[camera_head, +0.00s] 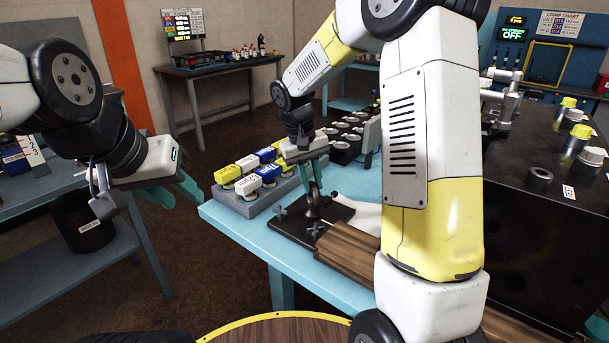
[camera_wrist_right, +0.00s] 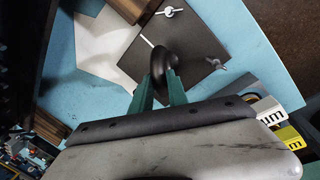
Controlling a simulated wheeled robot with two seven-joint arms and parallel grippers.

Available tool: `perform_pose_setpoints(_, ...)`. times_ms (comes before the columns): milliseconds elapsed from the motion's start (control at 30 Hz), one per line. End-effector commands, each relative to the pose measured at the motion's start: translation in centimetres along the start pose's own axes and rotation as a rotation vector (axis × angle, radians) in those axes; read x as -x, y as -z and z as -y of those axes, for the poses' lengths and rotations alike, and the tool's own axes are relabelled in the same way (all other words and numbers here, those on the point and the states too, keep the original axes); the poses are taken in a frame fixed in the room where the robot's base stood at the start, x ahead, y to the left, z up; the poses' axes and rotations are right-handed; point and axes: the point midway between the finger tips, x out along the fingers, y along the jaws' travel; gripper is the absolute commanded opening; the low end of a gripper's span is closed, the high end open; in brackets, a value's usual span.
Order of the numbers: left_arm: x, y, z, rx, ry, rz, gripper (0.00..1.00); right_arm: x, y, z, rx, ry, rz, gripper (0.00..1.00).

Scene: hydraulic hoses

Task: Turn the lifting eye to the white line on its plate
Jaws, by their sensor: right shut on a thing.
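The lifting eye (camera_wrist_right: 162,60) is a dark ring standing on a dark square plate (camera_wrist_right: 195,38). A short white line (camera_wrist_right: 147,41) on the plate runs up to the eye's base. My right gripper (camera_wrist_right: 164,85) is shut on the eye, with its green fingers on either side of the ring. The fingers and ring block part of the base, so the exact angle between ring and line is hard to read. In the head view the eye (camera_head: 314,204) is small under my right gripper (camera_head: 312,186). My left gripper (camera_head: 188,200) is open and empty, away from the plate.
Two wing-shaped clamps (camera_wrist_right: 169,11) (camera_wrist_right: 214,63) sit on the plate. A wooden block (camera_head: 346,252) and a white piece (camera_head: 368,216) lie beside it on the blue table (camera_head: 238,228). A tray (camera_head: 252,205) of coloured blocks stands behind. A black bin (camera_head: 84,222) is at left.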

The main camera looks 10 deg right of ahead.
Motion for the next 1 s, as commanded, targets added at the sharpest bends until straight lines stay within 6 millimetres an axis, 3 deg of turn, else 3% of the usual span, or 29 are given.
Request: perform_pose_setpoints(1000, 0.0, 0.0, 0.0, 0.0, 0.0, 0.0, 0.36, 0.07, -0.19, -0.15, 0.556, -0.001, -0.113, 0.0)
